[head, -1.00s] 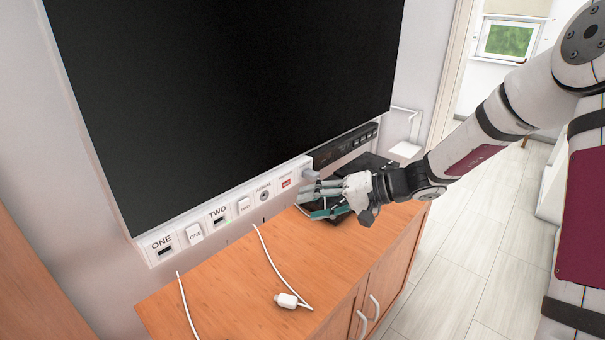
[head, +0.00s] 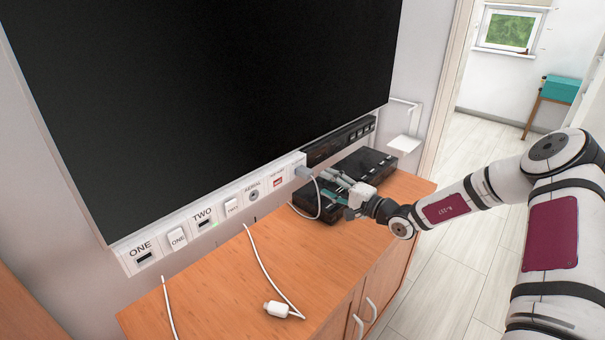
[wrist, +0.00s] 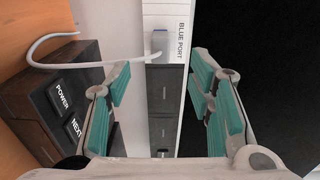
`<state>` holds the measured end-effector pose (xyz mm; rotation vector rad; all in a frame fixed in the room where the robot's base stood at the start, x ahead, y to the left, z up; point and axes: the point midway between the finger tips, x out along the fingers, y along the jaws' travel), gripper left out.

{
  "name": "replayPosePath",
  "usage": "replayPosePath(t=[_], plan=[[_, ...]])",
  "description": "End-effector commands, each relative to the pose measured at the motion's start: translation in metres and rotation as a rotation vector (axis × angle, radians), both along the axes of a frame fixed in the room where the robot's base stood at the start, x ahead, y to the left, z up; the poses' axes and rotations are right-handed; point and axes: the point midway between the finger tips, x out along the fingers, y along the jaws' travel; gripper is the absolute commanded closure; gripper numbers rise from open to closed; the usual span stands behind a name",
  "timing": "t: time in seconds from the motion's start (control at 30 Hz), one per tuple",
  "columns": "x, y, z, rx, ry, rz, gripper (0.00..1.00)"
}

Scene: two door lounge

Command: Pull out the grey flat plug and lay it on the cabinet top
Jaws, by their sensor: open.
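The grey flat plug (head: 303,172) sits in the right end of the white socket strip under the black screen. In the wrist view both teal-padded fingers of my gripper (wrist: 160,85) stand wide apart. The wooden cabinet top (head: 225,285) lies below the strip.
A black box with buttons (head: 362,163) stands on the cabinet's right end, under a dark button panel (head: 340,143). A loose white connector (head: 276,308) lies on the front of the cabinet top. The wood left of the black box is mostly clear.

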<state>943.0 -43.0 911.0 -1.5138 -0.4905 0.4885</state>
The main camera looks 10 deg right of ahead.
Motion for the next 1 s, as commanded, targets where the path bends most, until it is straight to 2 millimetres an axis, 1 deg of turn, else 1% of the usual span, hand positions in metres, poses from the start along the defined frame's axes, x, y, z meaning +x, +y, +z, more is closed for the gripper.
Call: replayPosePath(t=[0.23,0.37,0.6,0.8,1.0], plan=[[0.001,0.001,0.0,-0.001,0.0,0.002,0.52],[0.006,0.005,-0.001,-0.001,-0.001,0.003,0.52],[0.03,0.022,-0.003,-0.002,-0.001,0.004,0.52],[0.051,0.038,0.0,-0.004,-0.002,0.005,0.52],[0.066,0.049,0.0,-0.002,0.0,0.004,0.52]])
